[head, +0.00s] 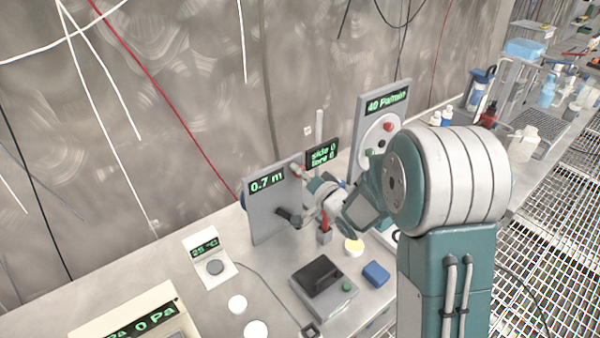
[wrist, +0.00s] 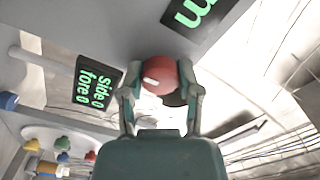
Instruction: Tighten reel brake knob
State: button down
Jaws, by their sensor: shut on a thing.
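The red brake knob (wrist: 160,75) sits on the face of a grey upright panel (wrist: 105,20), which carries a green-lettered display ending in "m". My gripper (wrist: 162,92) has one finger on each side of the knob and is shut on it. The knob has a pale mark on its front. In the head view, the panel (head: 262,222) reads "0.7 m", and my gripper (head: 304,178) reaches its upper right part. The knob is small and partly covered there. A dark handle (head: 288,216) sticks out lower on the panel.
A small display (head: 322,154) reading "side 0 fore 0" stands close behind my gripper. A panel (head: 388,98) reading "40 Pa/min" stands to the right. A black-topped box (head: 318,276), a blue block (head: 376,274) and white discs (head: 238,304) lie on the bench. Cables hang along the wall.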

jog(key=shift+s+f, duration=0.1)
jog(key=shift+f, duration=0.25)
jog(key=shift+c, duration=1.5)
grip_release()
jog(key=shift+r, duration=0.15)
jog(key=v, duration=1.1)
jog(key=shift+s+d, duration=0.2)
jog(key=shift+d, duration=0.1)
